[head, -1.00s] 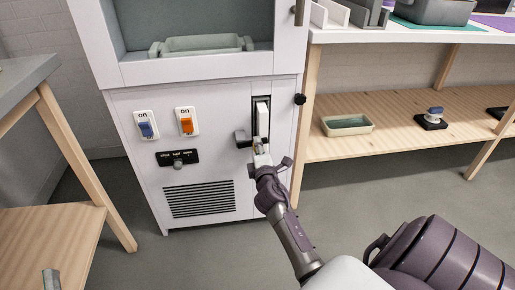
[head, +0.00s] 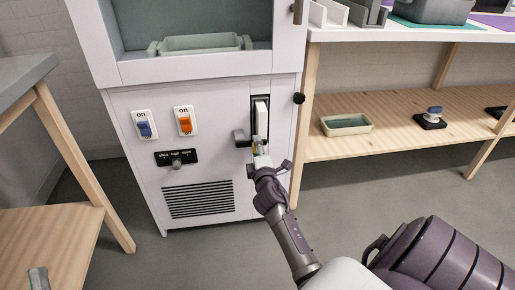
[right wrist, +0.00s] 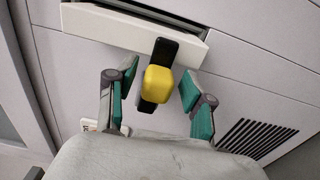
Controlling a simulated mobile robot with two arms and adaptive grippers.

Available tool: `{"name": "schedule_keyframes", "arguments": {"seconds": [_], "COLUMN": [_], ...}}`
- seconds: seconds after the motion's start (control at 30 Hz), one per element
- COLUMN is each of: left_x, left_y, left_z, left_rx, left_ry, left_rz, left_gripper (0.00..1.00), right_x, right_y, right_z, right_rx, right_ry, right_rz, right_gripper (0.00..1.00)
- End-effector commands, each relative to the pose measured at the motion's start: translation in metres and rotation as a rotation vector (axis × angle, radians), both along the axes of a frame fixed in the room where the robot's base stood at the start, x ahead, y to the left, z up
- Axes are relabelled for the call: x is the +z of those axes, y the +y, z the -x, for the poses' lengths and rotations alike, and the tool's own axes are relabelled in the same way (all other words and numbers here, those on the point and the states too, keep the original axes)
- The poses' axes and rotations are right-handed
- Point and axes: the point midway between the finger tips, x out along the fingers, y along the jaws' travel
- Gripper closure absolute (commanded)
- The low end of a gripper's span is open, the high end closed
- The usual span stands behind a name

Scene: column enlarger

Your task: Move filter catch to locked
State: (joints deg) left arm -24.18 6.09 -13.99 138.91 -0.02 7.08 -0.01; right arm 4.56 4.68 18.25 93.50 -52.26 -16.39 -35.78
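The filter catch shows in the right wrist view as a yellow knob (right wrist: 159,83) on a short black bar that reaches to the edge of a white panel (right wrist: 135,25). In the head view the catch's dark bar (head: 242,137) lies left of the white panel in a dark upright slot; my gripper mostly hides the knob. My right gripper (right wrist: 158,88) is open, with a teal-padded finger on each side of the knob and gaps on both sides. A small grey piece (head: 37,278) at the lower left may be part of my left gripper; its state is not visible.
The white cabinet (head: 225,120) also bears a blue switch (head: 144,127), an orange switch (head: 185,123), a black selector (head: 176,157) and a vent grille (head: 198,200). A wooden shelf (head: 390,128) stands close on the right, a table (head: 25,78) on the left.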

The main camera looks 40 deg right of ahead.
Motion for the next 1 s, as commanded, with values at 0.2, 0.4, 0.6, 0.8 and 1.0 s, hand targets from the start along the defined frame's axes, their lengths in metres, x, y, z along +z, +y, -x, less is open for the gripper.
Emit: {"name": "schedule_keyframes", "arguments": {"seconds": [0.2,0.4,0.6,0.8,1.0], "left_x": [0.0,0.001,0.001,0.0,0.0], "left_y": [0.0,0.0,0.0,0.0,0.0], "left_z": [0.0,0.0,0.0,0.0,0.0], "left_rx": [0.0,0.001,0.0,0.0,0.0], "left_ry": [0.0,-0.002,-0.001,-0.001,-0.001], "left_rz": [0.0,0.001,0.0,0.0,0.0], "left_gripper": [0.0,0.0,0.0,0.0,0.0], "right_x": [0.001,0.001,0.0,0.0,0.001], "right_y": [0.0,0.006,0.027,0.048,0.06], "right_z": [0.0,0.01,0.044,0.079,0.099], "right_rx": [0.0,0.001,0.0,-0.001,0.0], "right_ry": [-0.003,-0.002,0.0,0.0,-0.001], "right_rz": [0.002,0.001,0.0,-0.002,0.0], "right_gripper": [0.46,0.46,0.46,0.46,0.46]}}
